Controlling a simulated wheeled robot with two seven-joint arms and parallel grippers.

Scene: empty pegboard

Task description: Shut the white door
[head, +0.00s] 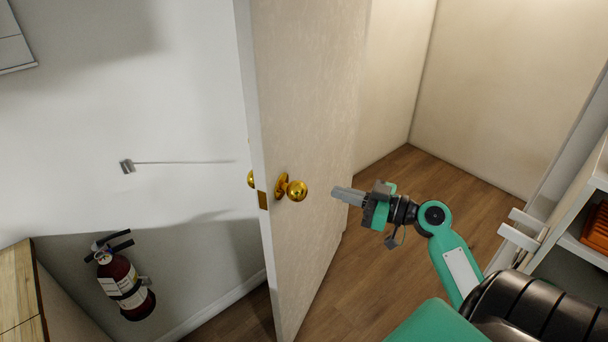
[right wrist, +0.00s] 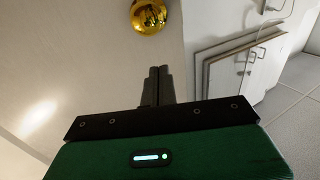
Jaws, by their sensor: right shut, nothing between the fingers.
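The white door (head: 312,110) stands open in the middle of the head view, with its free edge toward me. A round brass knob (head: 296,190) sits on its right face, and part of another knob (head: 251,179) shows past the edge on the left. My right gripper (head: 337,194) is shut and empty, just right of the brass knob and apart from it. In the right wrist view, the shut fingers (right wrist: 158,74) point toward the door face (right wrist: 85,60), with the knob (right wrist: 148,16) ahead of them. My left gripper is not in view.
A fire extinguisher (head: 124,283) hangs on the wall at left, beside a wooden top (head: 18,300). A white shelf unit (head: 575,205) with an orange item (head: 597,228) stands at right. Wooden floor (head: 400,240) is clear behind my right arm. White cabinets (right wrist: 243,75) show in the right wrist view.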

